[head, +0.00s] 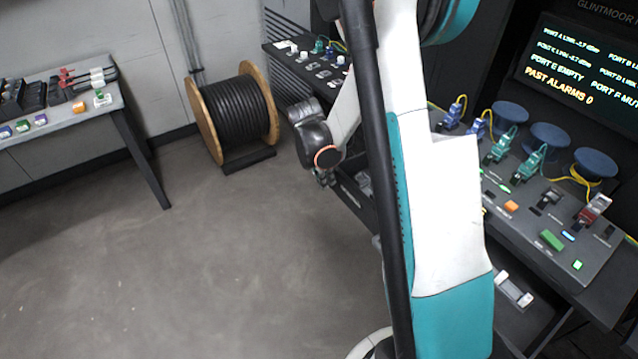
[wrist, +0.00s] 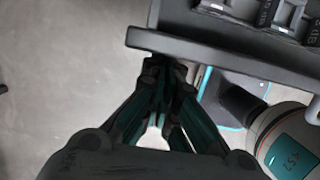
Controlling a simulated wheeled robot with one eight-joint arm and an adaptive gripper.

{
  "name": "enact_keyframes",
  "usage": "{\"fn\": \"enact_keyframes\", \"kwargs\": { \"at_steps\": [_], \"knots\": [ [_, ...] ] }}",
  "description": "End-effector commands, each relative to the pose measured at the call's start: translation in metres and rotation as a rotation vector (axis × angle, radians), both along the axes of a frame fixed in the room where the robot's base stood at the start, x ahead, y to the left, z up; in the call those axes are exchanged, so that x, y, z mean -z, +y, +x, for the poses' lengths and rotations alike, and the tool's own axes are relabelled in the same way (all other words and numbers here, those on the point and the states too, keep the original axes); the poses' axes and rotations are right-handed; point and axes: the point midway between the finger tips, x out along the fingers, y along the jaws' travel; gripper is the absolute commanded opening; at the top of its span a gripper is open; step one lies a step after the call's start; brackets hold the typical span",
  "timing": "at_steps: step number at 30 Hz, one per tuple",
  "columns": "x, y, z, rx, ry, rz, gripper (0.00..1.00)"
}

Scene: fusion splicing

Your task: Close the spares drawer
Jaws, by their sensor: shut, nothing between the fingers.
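The spares drawer (wrist: 215,50) shows in the wrist view as a dark tray with a thick front panel, with pale, labelled parts (wrist: 285,15) inside. In the head view a dark drawer edge (head: 352,200) juts out beneath the bench, partly hidden behind my arm, so how far it is open is unclear. My gripper (wrist: 163,65) is shut and empty, its fingertips right at the outer face of the drawer's front panel. I cannot tell whether they touch it. In the head view my gripper (head: 326,178) is small, left of the drawer.
A cable reel (head: 235,115) stands by the wall. A side table (head: 70,115) with tools is at the left. The console (head: 560,235) with plugged connectors and the screen (head: 585,75) are at the right. The floor (head: 200,260) at left and centre is clear.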

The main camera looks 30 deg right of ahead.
Motion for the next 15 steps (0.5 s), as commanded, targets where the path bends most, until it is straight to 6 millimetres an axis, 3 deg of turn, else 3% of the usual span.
{"fn": "enact_keyframes", "kwargs": {
  "at_steps": [15],
  "knots": [
    [0.0, -0.126, 0.004, 0.006, -0.001, -0.002, 0.0]
  ]
}}
